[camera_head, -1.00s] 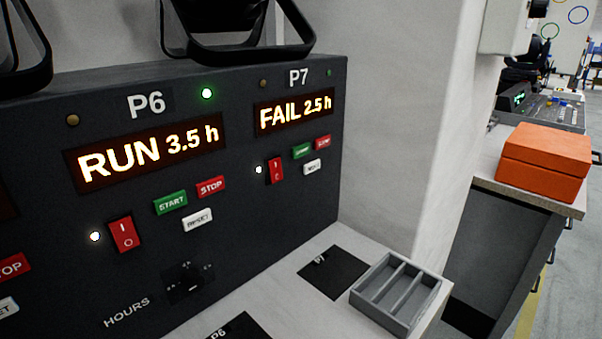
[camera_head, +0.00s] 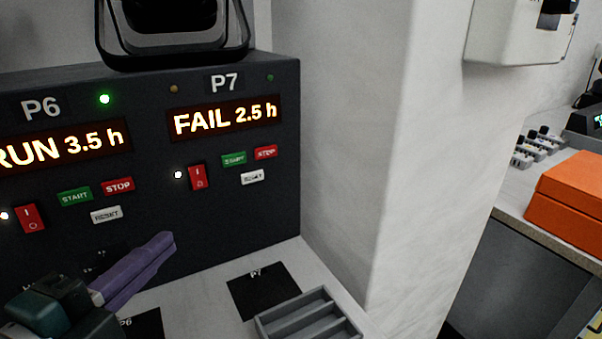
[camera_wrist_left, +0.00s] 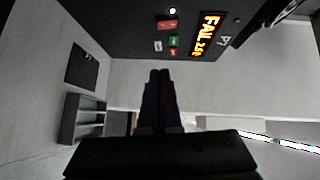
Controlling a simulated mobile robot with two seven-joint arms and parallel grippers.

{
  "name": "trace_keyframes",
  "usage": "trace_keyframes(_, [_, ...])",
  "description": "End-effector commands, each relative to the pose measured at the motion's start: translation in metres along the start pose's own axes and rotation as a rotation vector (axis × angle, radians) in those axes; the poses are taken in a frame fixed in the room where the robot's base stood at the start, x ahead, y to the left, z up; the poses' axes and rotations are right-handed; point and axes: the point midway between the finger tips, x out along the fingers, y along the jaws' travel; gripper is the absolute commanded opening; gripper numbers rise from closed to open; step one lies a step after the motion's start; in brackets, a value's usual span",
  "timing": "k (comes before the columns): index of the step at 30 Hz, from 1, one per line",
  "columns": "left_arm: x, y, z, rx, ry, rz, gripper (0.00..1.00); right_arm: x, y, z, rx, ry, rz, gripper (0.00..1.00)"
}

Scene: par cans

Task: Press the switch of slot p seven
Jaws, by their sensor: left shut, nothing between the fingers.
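The P7 slot of the dark panel has a red rocker switch (camera_head: 197,177) with a lit white lamp (camera_head: 178,174) on its left. The P7 display (camera_head: 224,117) reads FAIL 2.5 h. In the left wrist view the switch (camera_wrist_left: 167,24) shows at the top, beyond the fingertips. My left gripper (camera_head: 168,241) is shut and empty, below and left of the switch and apart from it. Its dark closed fingers (camera_wrist_left: 160,75) also show in the left wrist view. My right gripper is not in view.
Green START (camera_head: 234,159), red STOP (camera_head: 266,152) and white RESET (camera_head: 252,177) buttons sit right of the switch. P6's red switch (camera_head: 31,218) is to the left. A grey divided tray (camera_head: 308,318) and a dark P7 mat (camera_head: 263,291) lie on the counter. A wall (camera_head: 350,150) stands at the right.

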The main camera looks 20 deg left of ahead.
Motion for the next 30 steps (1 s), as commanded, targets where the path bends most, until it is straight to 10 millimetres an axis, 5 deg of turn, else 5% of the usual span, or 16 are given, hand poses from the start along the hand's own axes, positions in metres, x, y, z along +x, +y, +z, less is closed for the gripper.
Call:
trace_keyframes(11, [0.009, 0.000, 0.000, -0.004, 0.000, -0.001, 0.00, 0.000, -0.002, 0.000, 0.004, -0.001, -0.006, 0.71])
trace_keyframes(25, [0.101, 0.000, 0.000, -0.005, 0.000, -0.002, 0.00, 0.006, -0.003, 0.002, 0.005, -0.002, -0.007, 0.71])
trace_keyframes(30, [0.119, 0.000, 0.018, -0.001, -0.001, 0.000, 0.00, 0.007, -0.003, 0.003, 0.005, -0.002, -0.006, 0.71])
